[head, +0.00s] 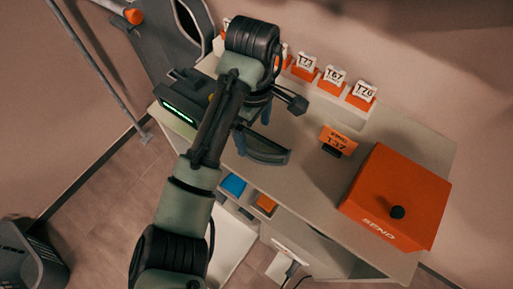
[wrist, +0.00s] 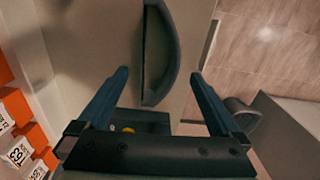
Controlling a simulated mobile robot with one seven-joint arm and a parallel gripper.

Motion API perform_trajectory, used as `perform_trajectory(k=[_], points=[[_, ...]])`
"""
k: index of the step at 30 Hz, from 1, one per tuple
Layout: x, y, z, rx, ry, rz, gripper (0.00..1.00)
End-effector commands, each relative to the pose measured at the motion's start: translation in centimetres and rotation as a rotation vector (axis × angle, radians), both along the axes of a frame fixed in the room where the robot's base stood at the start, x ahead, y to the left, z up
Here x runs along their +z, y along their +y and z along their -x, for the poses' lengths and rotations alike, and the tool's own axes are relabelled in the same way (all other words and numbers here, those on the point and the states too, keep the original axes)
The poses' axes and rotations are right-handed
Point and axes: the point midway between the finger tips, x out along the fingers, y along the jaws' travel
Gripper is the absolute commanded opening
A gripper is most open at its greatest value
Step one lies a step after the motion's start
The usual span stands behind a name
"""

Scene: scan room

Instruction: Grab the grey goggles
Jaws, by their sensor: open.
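The grey goggles (head: 264,151) are a dark, curved piece lying on the pale desk near its front edge, partly hidden by my arm in the head view. In the wrist view the goggles (wrist: 173,55) lie lengthwise, just past the fingertips and between their two lines. My gripper (wrist: 160,72) is open, with nothing between its fingers. In the head view my gripper (head: 252,128) is over the desk, right by the goggles, and one finger appears close to their left end. I cannot tell whether it touches them.
A large orange SEND box (head: 395,200) and an orange T37 sign (head: 339,141) stand to the right on the desk (head: 300,165). Orange-and-white tag blocks (head: 333,78) line the back. A device with a green light (head: 178,112) sits at the left end.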

Motion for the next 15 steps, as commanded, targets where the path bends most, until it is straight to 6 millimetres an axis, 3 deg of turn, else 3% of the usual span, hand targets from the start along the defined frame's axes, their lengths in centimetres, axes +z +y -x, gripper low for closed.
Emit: perform_trajectory(k=[5,15], points=[[-1.0,-0.1,0.1,0.0,0.001,0.0,1.0],[-5.3,-0.5,0.4,0.0,0.0,0.0,1.0]])
